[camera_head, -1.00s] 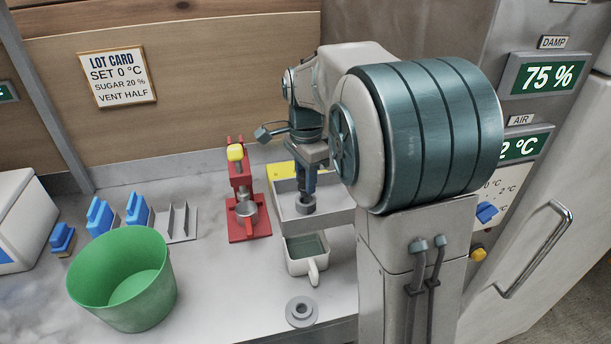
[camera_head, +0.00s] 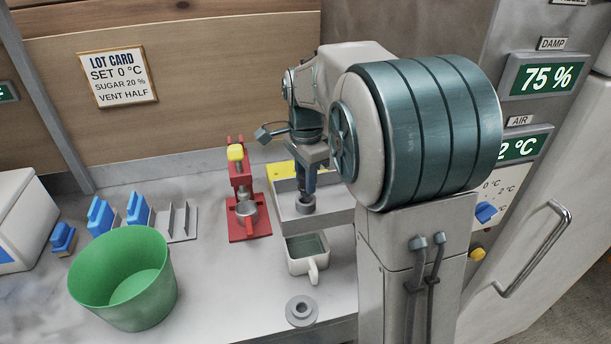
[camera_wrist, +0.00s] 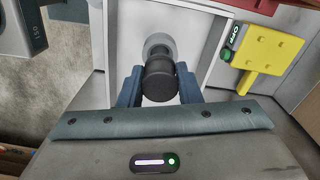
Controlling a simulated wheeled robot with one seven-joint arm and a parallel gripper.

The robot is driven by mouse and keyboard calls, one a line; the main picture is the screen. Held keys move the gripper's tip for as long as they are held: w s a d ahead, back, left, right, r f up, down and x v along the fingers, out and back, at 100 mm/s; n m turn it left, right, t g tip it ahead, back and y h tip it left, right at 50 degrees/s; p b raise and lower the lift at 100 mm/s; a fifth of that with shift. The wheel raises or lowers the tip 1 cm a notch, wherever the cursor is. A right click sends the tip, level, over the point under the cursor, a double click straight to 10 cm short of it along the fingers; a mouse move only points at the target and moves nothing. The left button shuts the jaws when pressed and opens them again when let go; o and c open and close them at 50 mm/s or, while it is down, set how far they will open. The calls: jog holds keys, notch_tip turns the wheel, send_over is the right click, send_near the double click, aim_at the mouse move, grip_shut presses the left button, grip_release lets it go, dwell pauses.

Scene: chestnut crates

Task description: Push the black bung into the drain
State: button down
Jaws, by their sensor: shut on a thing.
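My gripper (camera_wrist: 158,88) is shut on the black bung (camera_wrist: 162,84), which sits between its two blue fingers in the wrist view. A pale grey ring, which looks like the drain (camera_wrist: 157,41), shows just beyond the bung against the light grey tray. The bung overlaps the ring's near side, and I cannot tell whether it is inside the opening. In the head view my gripper (camera_head: 307,184) points down over the grey tray (camera_head: 324,217). A grey round piece (camera_head: 305,206) shows under the fingertips, and the contact there is too small to judge.
A white mug (camera_head: 296,266) stands below the tray's front. A loose grey ring (camera_head: 302,311) lies on the counter. A red press (camera_head: 240,200) stands left of the tray, with a green bucket (camera_head: 122,275) further left. A yellow piece (camera_wrist: 270,50) sits beside the tray.

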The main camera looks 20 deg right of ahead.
jog(key=shift+f, duration=0.2)
jog(key=shift+f+b, duration=1.1)
jog(key=shift+f, duration=0.4)
jog(key=c, duration=1)
grip_release()
jog(key=shift+o, duration=0.2)
jog(key=shift+r, duration=0.1)
notch_tip(320, 180, up, 13)
jog(key=shift+f, duration=0.1)
jog(key=shift+r, duration=0.3)
jog(key=shift+s, duration=0.2)
jog(key=s+f+n+t, duration=0.1)
jog(key=s+f+n, duration=0.5)
jog(key=s, duration=0.4)
jog(key=s+f+n+t, duration=0.2)
jog(key=s+f+n, duration=0.5)
jog(key=s+n, duration=0.2)
jog(key=shift+s+f, duration=0.3)
jog(key=shift+s, duration=0.65)
